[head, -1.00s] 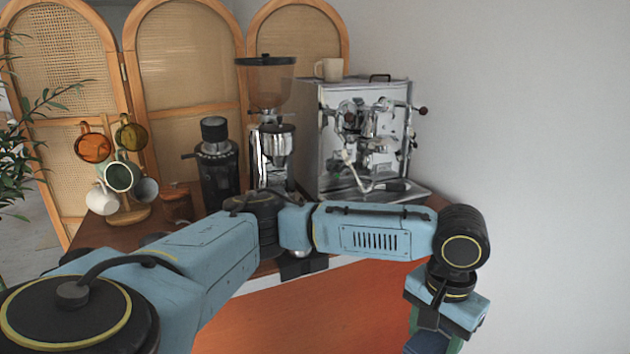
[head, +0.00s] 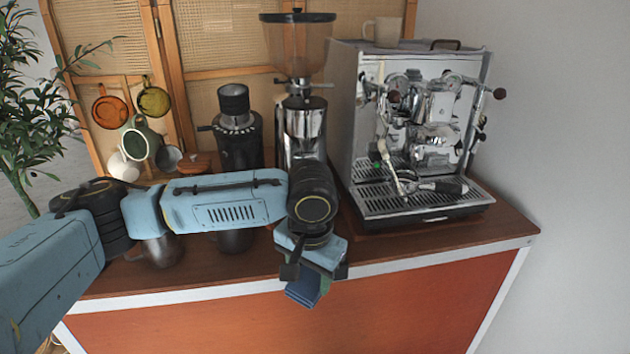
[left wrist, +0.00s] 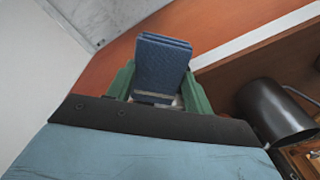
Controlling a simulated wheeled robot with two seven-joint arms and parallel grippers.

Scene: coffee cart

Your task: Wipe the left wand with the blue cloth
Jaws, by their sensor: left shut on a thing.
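The blue cloth (head: 303,291) is a folded pad in my left gripper (head: 312,278), in front of the cart's front edge. In the left wrist view the cloth (left wrist: 162,62) sits between the two green fingers of the left gripper (left wrist: 158,92), which is shut on it. The left wand (head: 389,168) hangs at the front left of the espresso machine (head: 352,120), angled down over the drip tray. The cloth is apart from the wand, to its lower left. My right gripper does not show.
A grinder (head: 305,125) stands left of the machine, behind my left wrist. A portafilter (head: 440,186) lies over the drip tray (head: 415,207). Metal pitchers (head: 163,250) stand under my left forearm. Mugs (head: 140,142) hang at the left. The counter's front right strip is clear.

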